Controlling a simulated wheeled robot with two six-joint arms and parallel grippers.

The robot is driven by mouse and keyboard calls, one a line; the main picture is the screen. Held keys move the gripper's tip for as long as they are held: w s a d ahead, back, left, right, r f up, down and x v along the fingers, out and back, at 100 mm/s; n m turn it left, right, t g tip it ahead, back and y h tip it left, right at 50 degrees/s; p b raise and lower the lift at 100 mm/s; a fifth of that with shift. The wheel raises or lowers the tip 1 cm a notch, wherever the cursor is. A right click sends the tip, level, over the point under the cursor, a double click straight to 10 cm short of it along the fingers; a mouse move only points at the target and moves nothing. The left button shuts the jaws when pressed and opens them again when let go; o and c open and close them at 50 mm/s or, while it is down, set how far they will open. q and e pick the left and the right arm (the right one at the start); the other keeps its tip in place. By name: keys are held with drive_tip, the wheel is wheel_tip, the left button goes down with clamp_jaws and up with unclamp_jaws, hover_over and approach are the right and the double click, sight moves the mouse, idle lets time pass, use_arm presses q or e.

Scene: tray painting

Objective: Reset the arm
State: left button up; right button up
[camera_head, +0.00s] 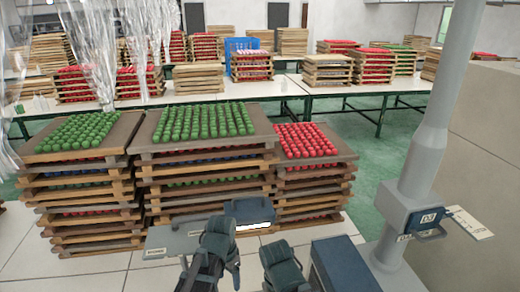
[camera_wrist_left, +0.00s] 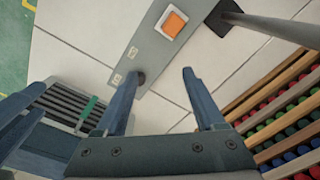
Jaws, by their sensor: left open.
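My left gripper (camera_wrist_left: 160,85) is open in the left wrist view. Its two blue fingers stand apart with nothing between them, over pale floor tiles and a grey panel. In the head view my left arm is low at the bottom centre, in front of the tray stacks; its fingertips are hard to make out. A dark part of my right arm is beside it, but its jaws do not show. The stacked trays are a left one with green balls (camera_head: 82,132), a middle one with green balls (camera_head: 203,122) and a right one with red balls (camera_head: 303,140).
The grey panel (camera_wrist_left: 140,60) has an orange square button (camera_wrist_left: 172,23). A tray stack (camera_wrist_left: 285,125) is close on the right of the wrist view. A grey post (camera_head: 432,120) stands at the right. White tables (camera_head: 400,86) with more tray stacks are behind, across a green floor.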

use_arm(q)
drive_tip(key=s+a+n, duration=0.4)
drive_tip(key=a+n, duration=0.4)
drive_tip(key=s+d+f+m+y+b, duration=0.1)
drive_tip(key=s+d+m, duration=0.3)
drive_tip(key=d, duration=0.7)
drive_tip(key=shift+s+d+f+g+b, duration=0.35)
drive_tip(key=shift+s+f+b, duration=0.15)
drive_tip(key=shift+s, duration=0.35)
